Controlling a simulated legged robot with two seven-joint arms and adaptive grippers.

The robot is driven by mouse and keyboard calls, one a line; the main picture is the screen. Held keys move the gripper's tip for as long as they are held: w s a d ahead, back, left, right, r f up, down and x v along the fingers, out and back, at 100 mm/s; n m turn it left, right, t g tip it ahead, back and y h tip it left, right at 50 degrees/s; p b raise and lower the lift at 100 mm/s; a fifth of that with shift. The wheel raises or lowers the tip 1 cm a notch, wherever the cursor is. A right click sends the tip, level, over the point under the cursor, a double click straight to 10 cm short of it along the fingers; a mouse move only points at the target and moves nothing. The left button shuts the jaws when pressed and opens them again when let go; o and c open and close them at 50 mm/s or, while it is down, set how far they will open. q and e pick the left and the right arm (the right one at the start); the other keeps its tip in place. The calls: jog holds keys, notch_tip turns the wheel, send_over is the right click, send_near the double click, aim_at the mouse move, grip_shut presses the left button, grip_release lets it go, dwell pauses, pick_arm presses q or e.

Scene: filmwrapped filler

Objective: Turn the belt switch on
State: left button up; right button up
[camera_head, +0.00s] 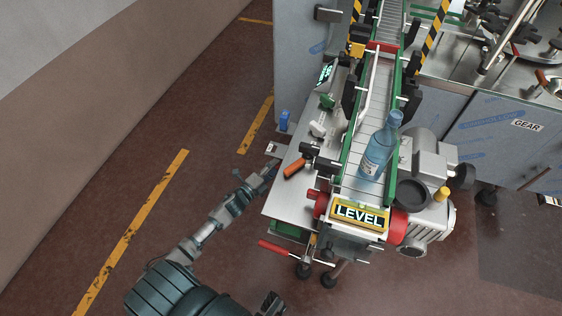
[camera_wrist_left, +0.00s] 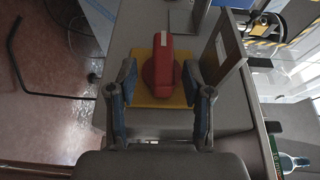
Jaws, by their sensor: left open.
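The belt switch (camera_wrist_left: 158,70) is a red rotary knob on a yellow plate (camera_wrist_left: 178,101), in the middle of the left wrist view. Its long grip runs up and down in that view. My left gripper (camera_wrist_left: 160,92) is open, with one blue-grey finger on each side of the knob and a gap at both sides. In the head view my left gripper (camera_head: 268,172) is small, at the left edge of the conveyor's side table. I cannot make out the red knob there. A dark part at the bottom edge may be my right gripper (camera_head: 270,304), mostly cut off.
A blue bottle (camera_head: 378,148) stands on the conveyor belt (camera_head: 352,188), above a LEVEL sign (camera_head: 359,215). An orange handle (camera_head: 294,168) lies right of my left gripper. A brown panel (camera_wrist_left: 222,53) stands close right of the knob. Floor at left is clear.

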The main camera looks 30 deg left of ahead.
aim_at(276, 168)
pick_arm(q)
jog(key=w, duration=0.1)
jog(key=w+d, duration=0.1)
jog(key=shift+w+d+r, duration=0.15)
jog(key=shift+w+d, duration=0.05)
jog(key=shift+w, duration=0.7)
jog(key=shift+w+a, duration=0.1)
jog(key=shift+a, duration=0.45)
jog(key=shift+f, duration=0.2)
jog(key=shift+c, duration=1.2)
jog(key=shift+d+r, duration=0.1)
jog(key=shift+d, duration=0.1)
grip_shut()
jog(key=shift+d, duration=0.2)
